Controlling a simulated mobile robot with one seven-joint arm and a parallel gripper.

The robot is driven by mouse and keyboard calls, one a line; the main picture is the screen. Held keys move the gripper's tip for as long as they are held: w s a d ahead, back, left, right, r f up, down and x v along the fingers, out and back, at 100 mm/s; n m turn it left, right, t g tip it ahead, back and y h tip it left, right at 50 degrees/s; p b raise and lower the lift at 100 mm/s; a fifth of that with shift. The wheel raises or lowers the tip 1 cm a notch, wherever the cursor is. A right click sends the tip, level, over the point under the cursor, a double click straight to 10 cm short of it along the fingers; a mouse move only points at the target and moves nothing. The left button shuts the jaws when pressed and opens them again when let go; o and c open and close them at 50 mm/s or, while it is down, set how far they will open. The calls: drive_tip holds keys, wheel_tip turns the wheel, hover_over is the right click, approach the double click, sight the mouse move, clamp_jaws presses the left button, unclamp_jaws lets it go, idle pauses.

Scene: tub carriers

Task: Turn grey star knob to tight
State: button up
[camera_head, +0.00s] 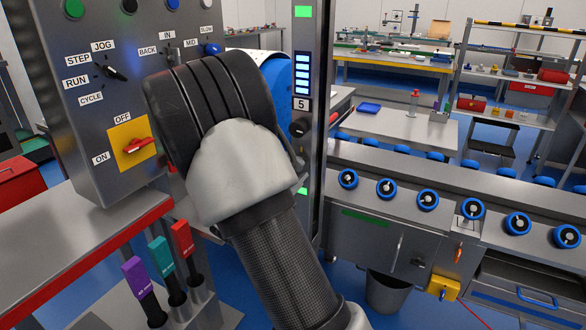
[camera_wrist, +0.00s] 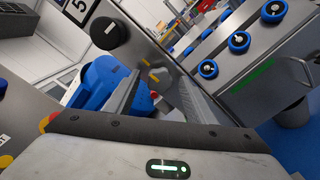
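A dark round knob (camera_head: 299,128) sits on the grey post below a "5" label. It also shows in the wrist view (camera_wrist: 109,34), at upper left, beyond the left finger and apart from it. Small yellow parts and a blue shape show beyond the gap. In the head view my black and white wrist hides the gripper and part of the post. No "tight" mark is readable.
A control panel (camera_head: 85,100) with switches and a red-handled knob (camera_head: 135,145) stands close on the left. Purple, teal and red handles stand below it. A grey bench (camera_head: 400,215) with several blue-rimmed dials is on the right.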

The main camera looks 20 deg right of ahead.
drive_tip(key=p+v, duration=0.2)
drive_tip(key=v, duration=1.5)
drive_tip(key=shift+s+a, duration=0.15)
